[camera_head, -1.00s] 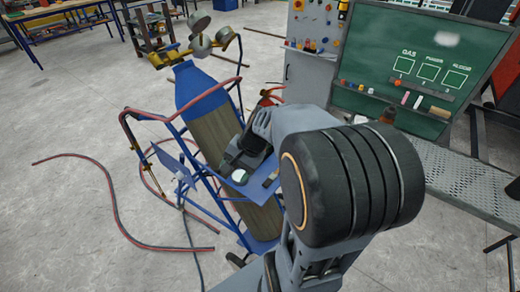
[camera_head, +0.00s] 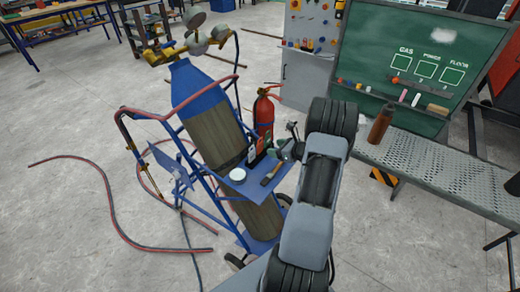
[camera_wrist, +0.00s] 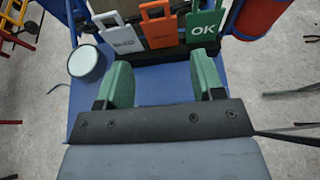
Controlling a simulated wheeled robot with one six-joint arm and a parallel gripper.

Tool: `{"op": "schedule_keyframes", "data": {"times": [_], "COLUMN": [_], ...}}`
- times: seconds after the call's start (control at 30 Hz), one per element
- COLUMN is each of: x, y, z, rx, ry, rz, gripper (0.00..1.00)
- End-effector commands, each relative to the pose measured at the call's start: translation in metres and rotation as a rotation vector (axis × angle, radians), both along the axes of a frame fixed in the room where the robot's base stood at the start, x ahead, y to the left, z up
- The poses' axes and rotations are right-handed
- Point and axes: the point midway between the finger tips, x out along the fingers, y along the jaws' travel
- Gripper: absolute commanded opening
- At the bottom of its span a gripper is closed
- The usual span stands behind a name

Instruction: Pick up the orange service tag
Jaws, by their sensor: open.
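The orange service tag (camera_wrist: 158,28) stands upright at the back of a blue shelf (camera_wrist: 152,84) in the wrist view. It is between a grey-white tag (camera_wrist: 120,36) on the left and a green tag marked OK (camera_wrist: 203,28) on the right. My gripper (camera_wrist: 161,78) is open, its two green fingers apart over the shelf. Nothing is between them, and the orange tag is beyond their gap, apart from them. In the head view my gripper (camera_head: 284,149) is at the right side of the cart's shelf; the orange tag is too small to tell there.
A white round container (camera_wrist: 86,63) sits on the shelf left of my fingers. A red extinguisher (camera_head: 265,115) stands behind the shelf. The blue-topped cylinder (camera_head: 210,110) leans on the cart. A brown bottle (camera_head: 380,124) stands on the perforated bench (camera_head: 440,165) at right.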

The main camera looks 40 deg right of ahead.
Motion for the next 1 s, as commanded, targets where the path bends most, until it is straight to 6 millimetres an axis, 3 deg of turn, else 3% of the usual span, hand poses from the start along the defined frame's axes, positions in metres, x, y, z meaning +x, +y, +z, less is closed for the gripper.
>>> {"op": "schedule_keyframes", "data": {"times": [0.13, 0.43, 0.7, 1.0], "x": [0.018, 0.034, 0.065, 0.074], "y": [0.007, 0.013, 0.023, 0.028], "z": [-0.008, -0.014, -0.026, -0.031], "rx": [-0.001, -0.002, -0.003, -0.003], "ry": [0.002, 0.001, 0.001, 0.002], "rz": [0.004, 0.005, 0.005, 0.006], "gripper": [0.62, 0.62, 0.62, 0.62]}}
